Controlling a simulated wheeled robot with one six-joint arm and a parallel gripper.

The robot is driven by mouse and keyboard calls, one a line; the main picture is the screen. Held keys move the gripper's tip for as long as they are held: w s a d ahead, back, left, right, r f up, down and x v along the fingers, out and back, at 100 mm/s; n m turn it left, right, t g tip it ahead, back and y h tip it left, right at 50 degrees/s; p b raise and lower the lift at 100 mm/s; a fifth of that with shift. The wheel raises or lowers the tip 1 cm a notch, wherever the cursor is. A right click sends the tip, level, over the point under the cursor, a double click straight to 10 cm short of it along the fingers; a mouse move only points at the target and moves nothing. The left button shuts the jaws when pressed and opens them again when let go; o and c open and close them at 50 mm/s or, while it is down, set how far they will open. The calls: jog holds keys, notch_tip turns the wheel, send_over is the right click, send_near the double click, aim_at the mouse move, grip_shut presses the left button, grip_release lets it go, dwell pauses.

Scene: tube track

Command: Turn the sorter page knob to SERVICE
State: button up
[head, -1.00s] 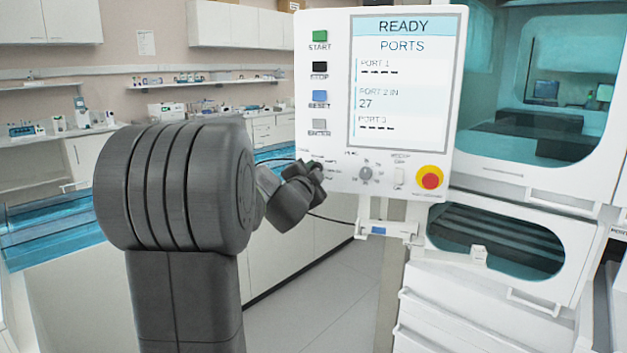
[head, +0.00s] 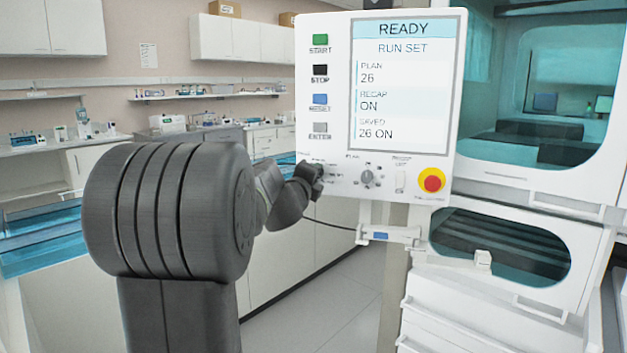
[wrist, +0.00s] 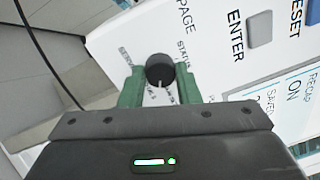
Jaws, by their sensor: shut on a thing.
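The black round PAGE knob (wrist: 160,66) sits between my gripper's two green fingers in the wrist view, and my gripper (head: 317,175) is shut on it. The knob's white pointer mark aims down in that picture, toward my gripper body. STATUS is readable on its right; the other labels are small or partly hidden. In the head view my gripper hides the knob at the lower left of the white sorter panel (head: 337,90). The panel's screen (head: 403,85) reads READY and RUN SET, with PLAN 26, RECAP ON and SAVED 26 ON.
START, STOP, RESET and ENTER buttons line the panel's left side above the knob. A grey plan knob (head: 367,178) and a red emergency button (head: 432,180) are to the right. A dark cable (head: 335,226) hangs below. Open floor lies beneath the panel.

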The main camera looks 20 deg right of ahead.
jog(key=shift+m+g+b, duration=0.5)
jog(key=shift+m+b, duration=0.45)
jog(key=shift+m, duration=7.05)
jog(key=o, duration=1)
jog(key=shift+c, duration=0.2)
